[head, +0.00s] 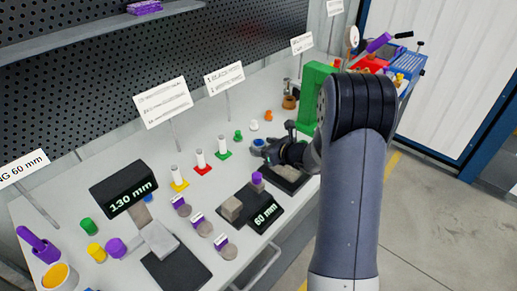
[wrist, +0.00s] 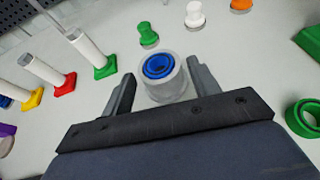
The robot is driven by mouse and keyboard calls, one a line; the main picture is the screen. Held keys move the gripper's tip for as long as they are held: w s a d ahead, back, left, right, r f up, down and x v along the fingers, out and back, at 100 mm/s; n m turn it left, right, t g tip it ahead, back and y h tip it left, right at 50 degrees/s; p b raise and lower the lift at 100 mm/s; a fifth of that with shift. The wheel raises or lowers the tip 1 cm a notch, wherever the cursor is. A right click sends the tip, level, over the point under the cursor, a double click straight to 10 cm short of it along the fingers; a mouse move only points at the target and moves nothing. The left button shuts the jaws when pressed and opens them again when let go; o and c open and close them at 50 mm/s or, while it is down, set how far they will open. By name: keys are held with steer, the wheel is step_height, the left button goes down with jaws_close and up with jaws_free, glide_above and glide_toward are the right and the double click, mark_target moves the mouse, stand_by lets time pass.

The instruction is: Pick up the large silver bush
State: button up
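A large silver bush (wrist: 170,91) stands upright on the table in the wrist view, with a blue ring (wrist: 158,66) set in its top. My gripper (wrist: 162,77) is open, with one finger on each side of the bush. A gap shows between the left finger and the bush; the right finger is closer, and I cannot tell whether it touches. In the head view my gripper (head: 268,151) is low over the table, and the blue ring (head: 259,142) shows at its tips. The bush's silver wall is mostly hidden there.
White rods on yellow (wrist: 33,98), red (wrist: 66,84) and green (wrist: 106,68) bases stand to the left. A green peg (wrist: 148,36) and a white peg (wrist: 195,16) stand behind the bush. A green ring (wrist: 304,118) lies to the right. A black scale (head: 266,213) is nearer the table's front.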

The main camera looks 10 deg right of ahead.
steer(key=c, duration=0.9)
steer(key=shift+r, duration=0.1)
steer(key=shift+c, duration=0.2)
